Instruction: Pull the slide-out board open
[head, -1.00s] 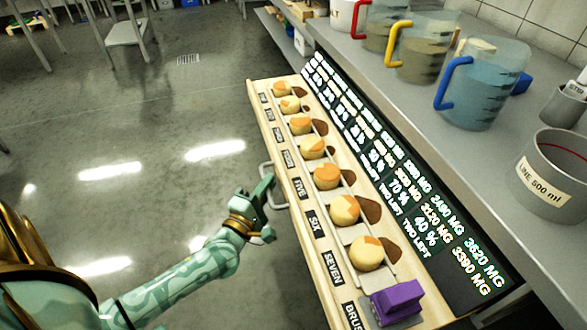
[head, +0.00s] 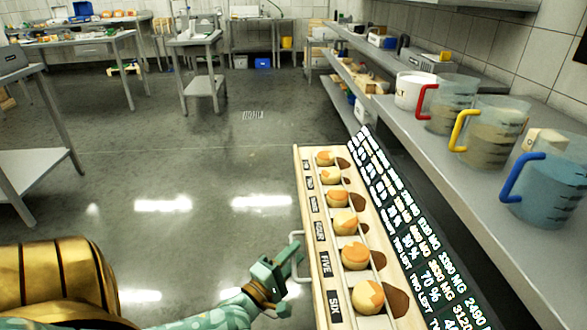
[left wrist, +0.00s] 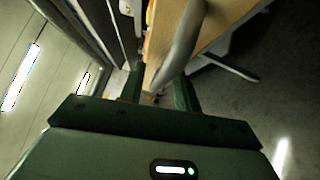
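The slide-out board (head: 306,190) is a pale wooden board standing out from under the counter at the right, with numbered labels along its edge. Its grey bar handle (head: 293,243) is on the left edge, by the labels FOUR and FIVE. The exact contact is hard to see. My right gripper is not in view.
Several cheese wheels (head: 355,256) sit in a row on the board. A dark display panel (head: 400,215) runs beside it. Measuring jugs (head: 545,190) stand on the grey counter (head: 440,170). The floor left of the board is clear; metal tables (head: 85,40) stand farther back.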

